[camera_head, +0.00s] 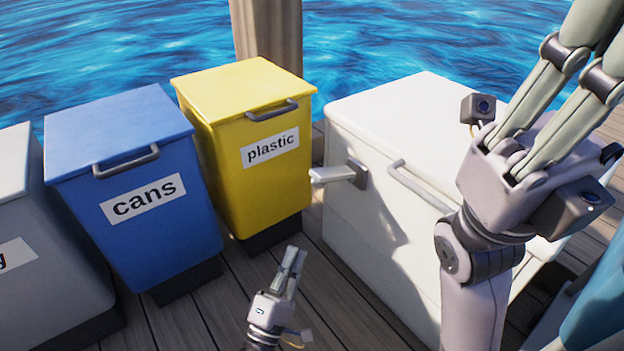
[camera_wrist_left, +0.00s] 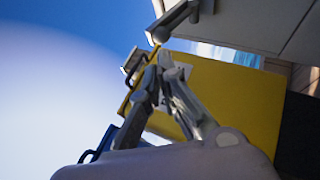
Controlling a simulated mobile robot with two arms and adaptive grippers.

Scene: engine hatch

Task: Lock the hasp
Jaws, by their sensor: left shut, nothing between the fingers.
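The hasp (camera_head: 338,174) is a pale metal flap with a grey mount on the left part of the white box's front. Its flap sticks out to the left, away from the box. What seems to be the hasp also shows at the top of the left wrist view (camera_wrist_left: 178,20), beyond my fingertips. The white box (camera_head: 375,235) has its lid down. My left gripper (camera_head: 293,256) is shut and empty, below and left of the hasp and apart from it. It also shows in the left wrist view (camera_wrist_left: 163,62). My right gripper (camera_head: 572,85) is large at the right, its fingertips outside the picture.
A yellow plastic bin (camera_head: 225,165) stands left of the white box, close to the hasp. A blue cans bin (camera_head: 150,235) and a grey bin (camera_head: 60,270) stand farther left. The white box has a handle (camera_head: 420,187) right of the hasp. Plank floor (camera_head: 215,315) lies in front.

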